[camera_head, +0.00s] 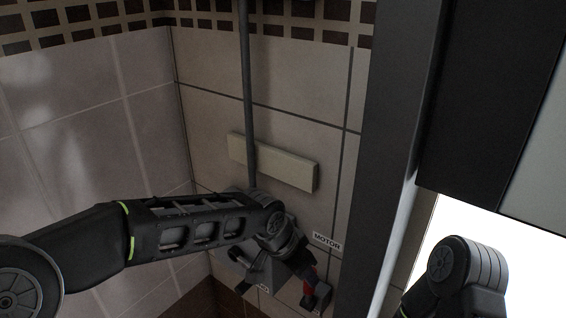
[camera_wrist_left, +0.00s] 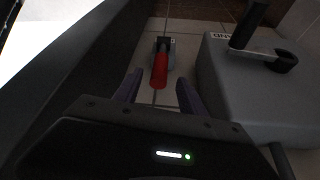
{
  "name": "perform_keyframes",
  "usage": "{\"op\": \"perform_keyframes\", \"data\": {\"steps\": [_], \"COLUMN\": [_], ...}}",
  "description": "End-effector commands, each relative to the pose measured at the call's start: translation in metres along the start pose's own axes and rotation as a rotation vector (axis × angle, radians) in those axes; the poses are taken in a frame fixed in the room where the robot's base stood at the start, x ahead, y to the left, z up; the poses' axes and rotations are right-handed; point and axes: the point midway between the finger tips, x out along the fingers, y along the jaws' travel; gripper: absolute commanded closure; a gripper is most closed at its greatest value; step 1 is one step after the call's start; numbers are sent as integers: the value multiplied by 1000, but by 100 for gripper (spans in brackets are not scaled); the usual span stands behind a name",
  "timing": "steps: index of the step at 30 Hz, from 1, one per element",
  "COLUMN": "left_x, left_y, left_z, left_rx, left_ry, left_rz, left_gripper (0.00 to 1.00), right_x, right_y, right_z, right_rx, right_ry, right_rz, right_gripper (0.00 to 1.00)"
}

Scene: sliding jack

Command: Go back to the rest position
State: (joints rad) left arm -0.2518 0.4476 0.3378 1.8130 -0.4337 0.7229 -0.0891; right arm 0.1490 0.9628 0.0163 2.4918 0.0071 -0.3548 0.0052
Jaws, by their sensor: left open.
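A red lever handle (camera_wrist_left: 160,70) on a small grey base (camera_wrist_left: 166,45) is fixed to the tiled wall. It shows ahead of my left gripper (camera_wrist_left: 158,77) in the left wrist view, between the lines of its two spread fingers. The gripper is open, and I cannot tell the exact gap to the handle. In the head view the red handle (camera_head: 309,279) is partly hidden by my left wrist, below a label reading "MOTOR". My right arm shows at the lower right, but its gripper is out of view.
A grey box (camera_wrist_left: 255,95) with a black crank handle (camera_wrist_left: 262,52) stands beside the left gripper. A dark vertical post (camera_head: 398,130) rises right of the left gripper. A pale bar (camera_head: 285,167) and a vertical pipe (camera_head: 248,90) are on the tiled wall above.

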Motion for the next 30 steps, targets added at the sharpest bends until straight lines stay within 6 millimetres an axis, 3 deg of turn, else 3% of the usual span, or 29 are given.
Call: {"op": "perform_keyframes", "data": {"steps": [5, 8, 11, 15, 18, 21, 24, 27, 30], "left_x": [29, 63, 108, 168, 195, 207, 209, 208, 208], "left_y": [0, 3, 9, 30, 50, 69, 83, 91, 92], "left_z": [21, 50, 96, 185, 253, 312, 352, 372, 378], "left_rx": [-55, -137, -270, -532, -733, -901, -1011, -1069, -1086], "left_ry": [-16, -30, -50, -90, -126, -163, -193, -209, -212], "left_rz": [37, 81, 136, 192, 193, 165, 130, 106, 95], "left_gripper": [51, 51, 51, 51, 51, 51, 51, 51, 51], "right_x": [0, 0, 0, 0, 0, 0, 0, 0, 0], "right_y": [0, 0, 0, 0, 0, 0, 0, 0, 0], "right_z": [0, 0, 0, 0, 0, 0, 0, 0, 0], "right_rx": [0, 0, 0, 0, 0, 0, 0, 0, 0], "right_ry": [0, 0, 0, 0, 0, 0, 0, 0, 0], "right_rz": [0, 0, 0, 0, 0, 0, 0, 0, 0], "right_gripper": [51, 51, 51, 51, 51, 51, 51, 51, 51]}}
